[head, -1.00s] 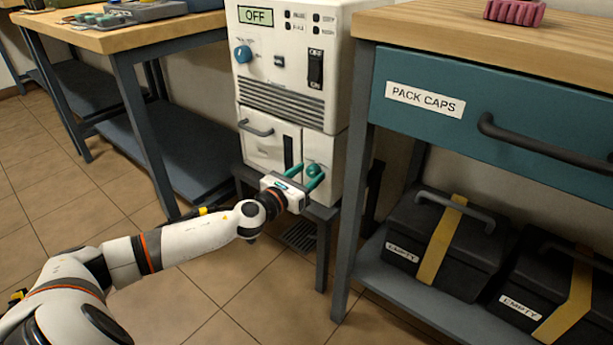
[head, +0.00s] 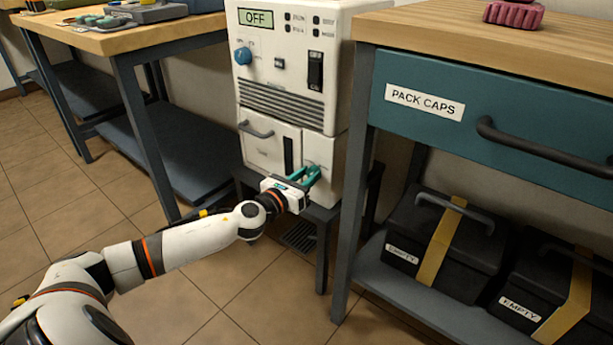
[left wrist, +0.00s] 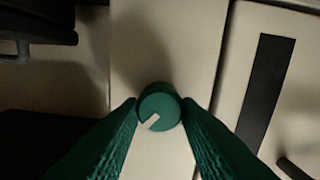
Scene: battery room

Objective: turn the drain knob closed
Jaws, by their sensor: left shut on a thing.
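The drain knob (left wrist: 159,108) is a round green knob with a pale pointer mark, on the lower right front panel of the white machine (head: 290,75). In the left wrist view its mark points toward the lower left. My left gripper (left wrist: 160,106) has green fingers, one on each side of the knob, shut on it. In the head view, the left gripper (head: 310,174) reaches the machine's lower right panel, and its fingers mostly hide the knob. My right gripper is not in view.
The machine's display (head: 257,17) reads OFF; a blue dial (head: 243,56) and a black switch (head: 315,69) sit below it. A bench with a teal PACK CAPS drawer (head: 425,103) stands close at right. Another workbench (head: 118,40) stands at left.

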